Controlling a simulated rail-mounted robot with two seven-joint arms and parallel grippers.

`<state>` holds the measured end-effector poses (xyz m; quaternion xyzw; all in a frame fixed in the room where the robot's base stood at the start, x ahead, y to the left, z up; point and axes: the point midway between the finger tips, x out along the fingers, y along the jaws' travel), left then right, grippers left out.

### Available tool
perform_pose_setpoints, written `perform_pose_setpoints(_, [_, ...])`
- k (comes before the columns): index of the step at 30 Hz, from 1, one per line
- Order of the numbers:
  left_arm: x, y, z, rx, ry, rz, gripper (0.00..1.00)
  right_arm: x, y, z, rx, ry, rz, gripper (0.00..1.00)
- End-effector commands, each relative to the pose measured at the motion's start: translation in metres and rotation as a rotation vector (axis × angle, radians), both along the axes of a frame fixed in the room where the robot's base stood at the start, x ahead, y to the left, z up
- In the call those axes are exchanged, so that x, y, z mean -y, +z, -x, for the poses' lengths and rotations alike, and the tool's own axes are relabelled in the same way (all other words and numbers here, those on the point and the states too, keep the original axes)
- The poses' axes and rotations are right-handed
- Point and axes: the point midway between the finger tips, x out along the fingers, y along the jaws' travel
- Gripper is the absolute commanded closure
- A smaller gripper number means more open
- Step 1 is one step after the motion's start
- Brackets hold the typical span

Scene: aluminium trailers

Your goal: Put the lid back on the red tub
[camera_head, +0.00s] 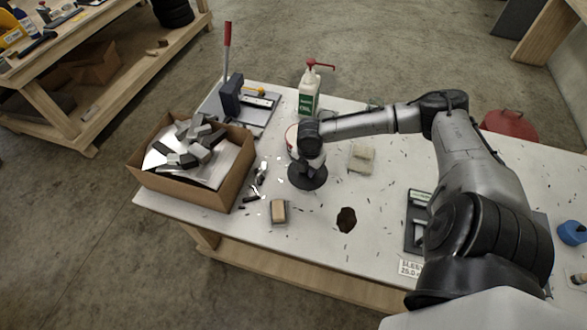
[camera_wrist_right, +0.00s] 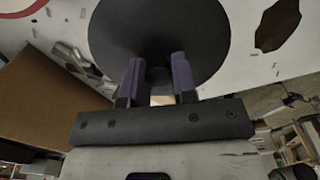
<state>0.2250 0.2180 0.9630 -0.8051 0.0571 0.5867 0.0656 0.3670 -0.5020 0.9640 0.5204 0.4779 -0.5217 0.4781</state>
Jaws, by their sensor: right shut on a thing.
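A black round lid (camera_head: 307,177) is in the jaws of my right gripper (camera_head: 310,160), in the middle of the bench. In the right wrist view the dark disc (camera_wrist_right: 155,35) lies just beyond the two fingers (camera_wrist_right: 157,85), which are shut on its grip; the grip itself is mostly hidden. A round white thing with a red rim (camera_head: 291,138) stands just behind the gripper, mostly covered by my arm; it seems to be the tub. Its red edge (camera_wrist_right: 28,10) shows at the top left of the wrist view. My left gripper is not in view.
A cardboard box (camera_head: 239,168) of metal offcuts stands left. A pump bottle (camera_head: 309,92) and a lever tool (camera_head: 232,95) stand behind. A small block (camera_head: 278,211), a pale block (camera_head: 361,157) and a dark stain (camera_head: 346,219) are nearby. A red container (camera_head: 510,125) is beyond the bench.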

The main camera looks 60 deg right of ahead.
Motion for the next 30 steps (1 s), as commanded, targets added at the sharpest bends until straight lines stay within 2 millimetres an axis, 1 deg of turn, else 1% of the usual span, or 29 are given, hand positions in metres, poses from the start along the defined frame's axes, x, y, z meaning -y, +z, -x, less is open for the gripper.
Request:
perform_pose_setpoints(1, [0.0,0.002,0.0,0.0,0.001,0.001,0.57,0.002,0.006,0.01,-0.004,0.003,0.004,0.97])
perform_pose_setpoints(6, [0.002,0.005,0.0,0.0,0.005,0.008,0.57,0.004,0.019,0.03,-0.003,0.003,0.002,0.97])
perform_pose_setpoints(11, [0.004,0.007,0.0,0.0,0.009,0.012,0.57,0.006,0.026,0.041,0.0,0.002,0.001,0.97])
perform_pose_setpoints(14, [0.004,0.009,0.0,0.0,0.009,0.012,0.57,0.006,0.033,0.04,0.002,0.0,-0.001,0.97])
perform_pose_setpoints(17, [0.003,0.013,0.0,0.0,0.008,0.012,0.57,0.003,0.045,0.03,0.006,-0.001,-0.003,0.97])
perform_pose_setpoints(20, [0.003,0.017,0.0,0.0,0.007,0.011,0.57,-0.007,0.059,0.011,0.01,0.0,-0.009,0.97])
perform_pose_setpoints(23, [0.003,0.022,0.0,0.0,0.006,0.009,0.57,-0.021,0.076,-0.014,0.013,0.001,-0.009,0.97])
perform_pose_setpoints(25, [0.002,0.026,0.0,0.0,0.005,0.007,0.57,-0.028,0.089,-0.035,0.013,-0.01,-0.009,0.97])
perform_pose_setpoints(28, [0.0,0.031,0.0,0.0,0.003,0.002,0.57,-0.027,0.105,-0.065,0.011,-0.049,-0.007,0.97])
perform_pose_setpoints(30, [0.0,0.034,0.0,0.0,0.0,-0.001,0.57,-0.021,0.116,-0.087,0.01,-0.09,-0.006,0.97])
